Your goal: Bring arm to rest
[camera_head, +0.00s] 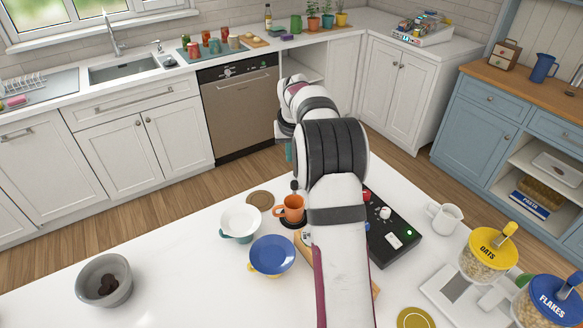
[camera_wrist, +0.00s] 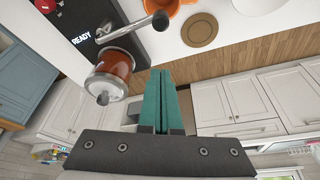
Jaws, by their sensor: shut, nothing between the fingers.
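My arm reaches out from the near edge over the white counter (camera_head: 180,270) in the head view. My gripper (camera_wrist: 157,72) has teal fingers pressed together with nothing between them. In the head view only a bit of teal finger (camera_head: 289,151) shows left of the arm, beyond the counter's far edge. In the wrist view the fingers are beside a brown-orange glass cylinder (camera_wrist: 118,66) on the black machine (camera_wrist: 82,22), seemingly apart from it. The black machine also shows right of my arm in the head view (camera_head: 398,242), with a green light. The arm hides part of it.
An orange cup (camera_head: 291,206), a white bowl (camera_head: 240,222), a blue bowl (camera_head: 272,254) and a brown coaster (camera_head: 260,199) stand left of the arm. A grey bowl (camera_head: 104,281) is farther left. A white pitcher (camera_head: 443,217) and oats jar (camera_head: 488,256) are right. Counter between bowls is clear.

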